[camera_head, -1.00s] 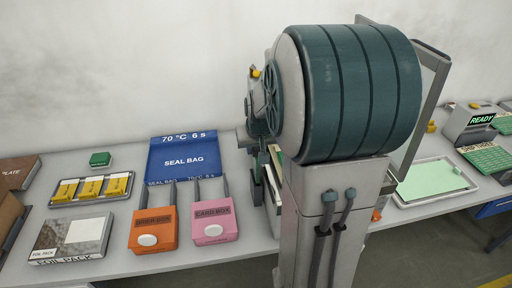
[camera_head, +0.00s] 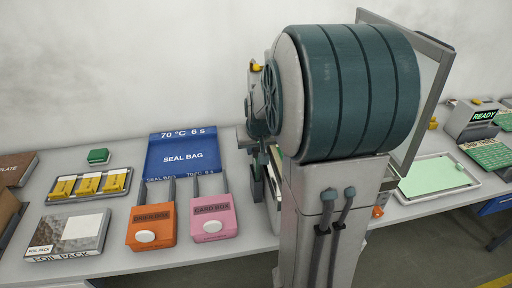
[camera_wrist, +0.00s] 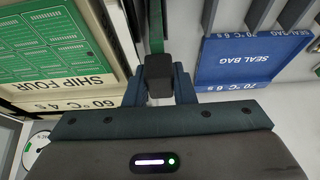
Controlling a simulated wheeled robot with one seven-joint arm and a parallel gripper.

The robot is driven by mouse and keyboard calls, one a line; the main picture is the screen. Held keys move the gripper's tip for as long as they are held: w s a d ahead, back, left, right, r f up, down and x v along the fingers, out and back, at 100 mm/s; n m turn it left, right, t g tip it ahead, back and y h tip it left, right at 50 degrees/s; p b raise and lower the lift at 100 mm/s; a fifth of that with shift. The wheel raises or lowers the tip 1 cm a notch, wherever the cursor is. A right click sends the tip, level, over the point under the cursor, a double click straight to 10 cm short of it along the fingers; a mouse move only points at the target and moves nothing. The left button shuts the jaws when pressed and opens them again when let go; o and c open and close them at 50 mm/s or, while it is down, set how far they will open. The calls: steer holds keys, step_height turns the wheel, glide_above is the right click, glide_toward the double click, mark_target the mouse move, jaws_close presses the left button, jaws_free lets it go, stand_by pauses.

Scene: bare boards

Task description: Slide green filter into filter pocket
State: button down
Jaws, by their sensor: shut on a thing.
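In the wrist view, my gripper (camera_wrist: 158,92) is shut on a dark block-like grip (camera_wrist: 158,68). A narrow green strip (camera_wrist: 156,28), which looks like the green filter seen edge-on, runs from this grip toward the top of the picture. In the head view, my gripper is mostly hidden by my large teal arm link, and only a little green shows beside it. I cannot pick out the filter pocket in either view.
A blue "SEAL BAG" panel (camera_head: 183,160) stands left of my arm. A "SHIP FOUR" board (camera_wrist: 62,50) lies left of my gripper in the wrist view. A pale green tray (camera_head: 437,180) is at right.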

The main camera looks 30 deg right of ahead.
steer(key=shift+f, duration=0.3)
steer(key=c, duration=1.1)
jaws_free()
steer(key=shift+c, duration=0.2)
steer(key=v, duration=1.4)
steer(key=shift+b, duration=0.4)
steer(key=shift+f, duration=0.1)
